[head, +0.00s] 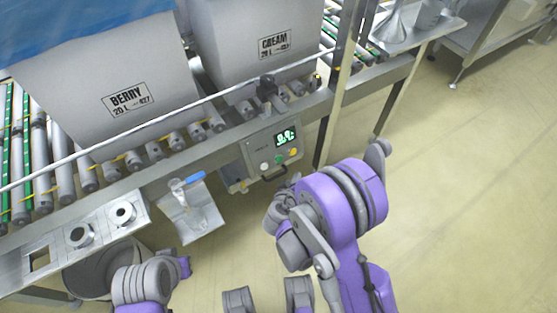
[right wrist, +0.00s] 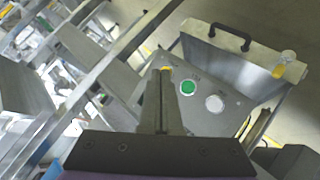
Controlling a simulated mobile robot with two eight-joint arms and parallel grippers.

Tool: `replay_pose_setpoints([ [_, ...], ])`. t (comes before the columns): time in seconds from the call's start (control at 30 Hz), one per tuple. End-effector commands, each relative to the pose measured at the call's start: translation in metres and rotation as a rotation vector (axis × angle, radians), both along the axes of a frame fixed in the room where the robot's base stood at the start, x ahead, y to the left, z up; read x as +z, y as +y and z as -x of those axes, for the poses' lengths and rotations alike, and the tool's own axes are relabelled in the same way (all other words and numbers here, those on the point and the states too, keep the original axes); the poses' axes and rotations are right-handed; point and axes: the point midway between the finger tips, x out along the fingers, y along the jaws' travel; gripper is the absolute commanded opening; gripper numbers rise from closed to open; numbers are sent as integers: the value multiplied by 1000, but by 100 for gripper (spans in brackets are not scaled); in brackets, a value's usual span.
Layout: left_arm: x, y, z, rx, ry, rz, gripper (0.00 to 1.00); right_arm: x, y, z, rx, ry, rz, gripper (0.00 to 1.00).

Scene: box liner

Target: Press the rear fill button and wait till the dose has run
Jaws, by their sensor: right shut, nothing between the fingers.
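The fill control box (head: 272,150) hangs on the front of the conveyor frame. It has a lit green display (head: 286,137), whose digits I cannot read surely, and a row of buttons: white (head: 265,166), green (head: 279,159) and yellow (head: 293,152). In the right wrist view the green button (right wrist: 187,87) and white button (right wrist: 214,103) are clear. My right gripper (right wrist: 165,76) is shut and empty. Its fingertips overlap the yellow button (right wrist: 166,68) at the row's end; whether they touch it I cannot tell. My left gripper does not show, only part of that arm.
A BERRY box (head: 105,85) and a CREAM box (head: 250,45) stand on the roller conveyor (head: 155,150). A steel tray (head: 190,220) with a blue-handled part (head: 190,180) is left of the control box. A bin (head: 100,270) stands lower left.

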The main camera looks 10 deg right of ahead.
Motion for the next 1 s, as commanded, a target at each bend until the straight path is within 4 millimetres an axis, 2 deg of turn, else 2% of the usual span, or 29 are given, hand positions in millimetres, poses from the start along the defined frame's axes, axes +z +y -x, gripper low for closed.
replay_pose_setpoints([
  [0.27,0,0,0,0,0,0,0,-5,4,-12,-1,1,0,0],
  [0.73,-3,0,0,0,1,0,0,-26,24,-67,-1,1,0,0],
  [1.0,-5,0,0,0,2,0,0,-29,28,-78,-1,1,0,0],
])
